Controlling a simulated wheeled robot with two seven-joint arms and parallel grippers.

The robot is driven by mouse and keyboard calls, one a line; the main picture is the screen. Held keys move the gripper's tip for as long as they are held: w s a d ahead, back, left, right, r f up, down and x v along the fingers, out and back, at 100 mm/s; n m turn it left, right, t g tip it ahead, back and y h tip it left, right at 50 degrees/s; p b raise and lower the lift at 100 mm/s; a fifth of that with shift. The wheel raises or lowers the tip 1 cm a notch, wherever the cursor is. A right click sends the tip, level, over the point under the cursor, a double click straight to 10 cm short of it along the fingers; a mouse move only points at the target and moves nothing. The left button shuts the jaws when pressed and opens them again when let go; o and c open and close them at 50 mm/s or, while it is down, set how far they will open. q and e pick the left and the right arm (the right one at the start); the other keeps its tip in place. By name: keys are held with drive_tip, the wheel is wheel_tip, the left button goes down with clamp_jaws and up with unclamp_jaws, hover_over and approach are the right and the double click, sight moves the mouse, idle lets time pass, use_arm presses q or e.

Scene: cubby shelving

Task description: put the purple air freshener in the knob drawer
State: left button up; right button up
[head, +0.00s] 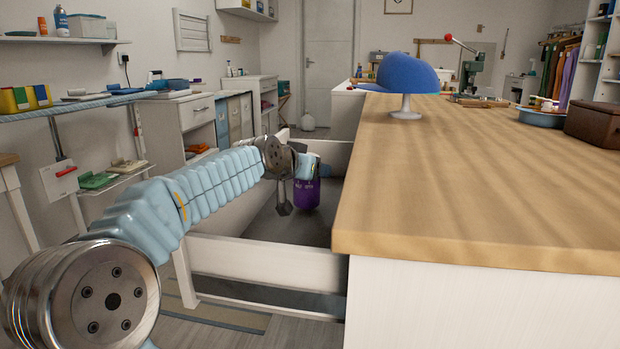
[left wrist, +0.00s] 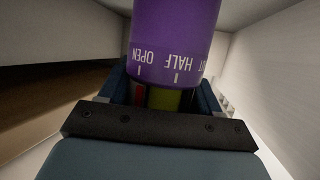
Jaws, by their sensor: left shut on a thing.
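The purple air freshener (head: 306,195) hangs in my left gripper (head: 297,175) over the open white drawer (head: 268,263) in the head view. The drawer stands pulled out to the left of the wooden-topped counter, and its dark floor shows below. In the left wrist view the air freshener (left wrist: 175,40) fills the top middle, with white lettering reading OPEN and HALF upside down. My left gripper (left wrist: 165,95) is shut on it, with white walls around. I cannot tell whether its lower end touches the drawer floor. No knob is visible. My right gripper is not in view.
The wooden counter (head: 480,180) rises close to the right of the drawer. A blue cap on a stand (head: 405,80) sits on it, with a brown box (head: 595,125) farther right. A small shelf with green items (head: 100,180) stands at left.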

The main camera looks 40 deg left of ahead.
use_arm(q)
drive_tip(key=shift+f, duration=0.7)
drive_tip(key=shift+f, duration=0.2)
drive_tip(key=o, duration=1.2)
drive_tip(key=shift+r, duration=0.1)
drive_tip(key=shift+c, duration=0.2)
drive_tip(key=shift+r, duration=0.2)
drive_tip(key=v, duration=1.2)
drive_tip(key=shift+f, duration=0.15)
